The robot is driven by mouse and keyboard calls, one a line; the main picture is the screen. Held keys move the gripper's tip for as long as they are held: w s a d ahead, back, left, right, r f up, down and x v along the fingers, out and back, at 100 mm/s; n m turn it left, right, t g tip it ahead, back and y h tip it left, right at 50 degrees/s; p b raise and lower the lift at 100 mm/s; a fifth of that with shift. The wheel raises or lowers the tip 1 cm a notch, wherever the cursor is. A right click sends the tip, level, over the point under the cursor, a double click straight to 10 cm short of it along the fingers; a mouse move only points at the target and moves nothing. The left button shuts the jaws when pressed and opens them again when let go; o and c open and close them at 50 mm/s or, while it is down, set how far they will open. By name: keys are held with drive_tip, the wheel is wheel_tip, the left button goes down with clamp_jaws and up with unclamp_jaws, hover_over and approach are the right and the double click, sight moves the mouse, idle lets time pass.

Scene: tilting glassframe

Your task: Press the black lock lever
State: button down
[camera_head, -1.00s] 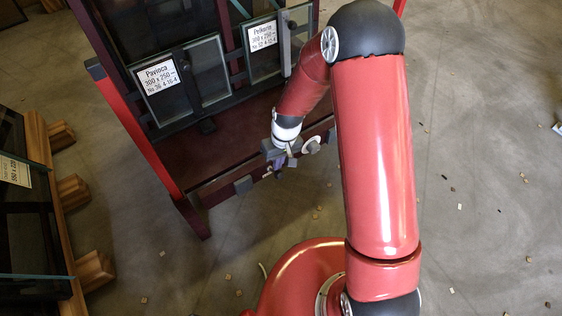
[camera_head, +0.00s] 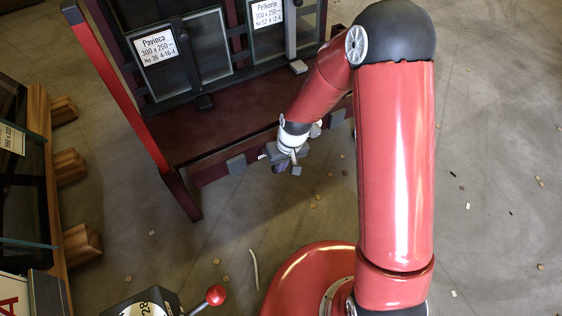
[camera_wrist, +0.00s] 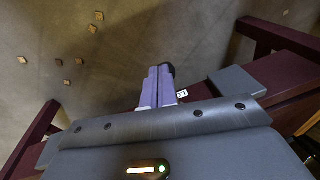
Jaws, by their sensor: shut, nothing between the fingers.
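My gripper (camera_head: 296,170) is low in front of the dark red stand's front beam (camera_head: 217,172) in the head view. In the wrist view its pale lilac fingers (camera_wrist: 160,76) are shut together with nothing between them. They lie over the floor, close to the beam (camera_wrist: 285,78). A small dark piece shows at the fingertips, and I cannot tell what it is.
Glass panes with labels (camera_head: 155,48) stand on the stand. A grey plate (camera_head: 237,164) is on the front beam; another grey plate (camera_wrist: 236,82) shows in the wrist view. A red ball knob (camera_head: 215,295) is at the bottom left. Small chips lie scattered on open floor.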

drive_tip(key=shift+s+f+b, duration=0.15)
drive_tip(key=shift+f+b, duration=0.2)
drive_tip(key=shift+f, duration=0.45)
drive_tip(key=shift+w+a+r, duration=0.35)
drive_tip(key=shift+w+r, duration=0.05)
drive_tip(key=shift+w, duration=0.25)
drive_tip(key=s+d+r+p, duration=0.4)
drive_tip(key=s+d+r, duration=0.2)
drive_tip(key=r, duration=0.3)
drive_tip(key=shift+s+d, duration=0.3)
drive_tip(key=shift+d, duration=0.2)
